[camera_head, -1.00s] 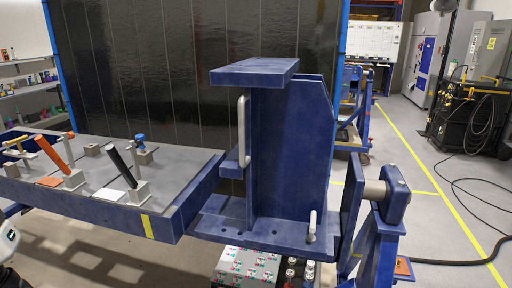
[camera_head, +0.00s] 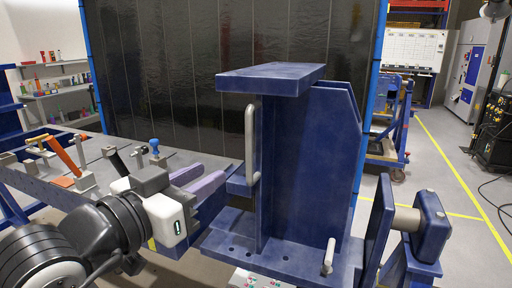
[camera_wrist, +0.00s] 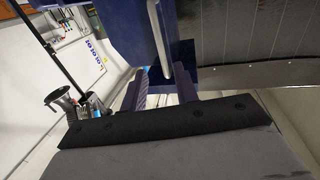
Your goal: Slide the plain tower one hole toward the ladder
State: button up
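The blue tower (camera_head: 312,165) stands upright on a blue base plate (camera_head: 216,240), with a flat top plate. A grey bar handle (camera_head: 250,145) is on its left side, above a small blue ledge. A grey bent pin (camera_head: 328,257) stands at the tower's right foot. Several holes show in the base plate. My gripper (camera_head: 218,172) has pale purple fingers, apart and empty, just left of the handle. In the wrist view my gripper (camera_wrist: 163,85) shows both fingers apart, with the grey handle (camera_wrist: 159,35) ahead of them. I cannot make out a ladder for certain.
A grey-topped bench (camera_head: 95,150) with clamps, including an orange-handled one (camera_head: 64,155), lies at the left, behind my arm. A dark panel (camera_head: 200,50) stands behind the tower. A blue pivot bracket (camera_head: 432,228) is at the right. Floor is open further right.

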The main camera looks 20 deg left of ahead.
aim_at(247, 150)
jog(key=p+x, duration=0.3)
jog(key=x, duration=0.9)
jog(key=shift+w+d, duration=0.1)
jog(key=shift+w, duration=0.3)
grip_shut()
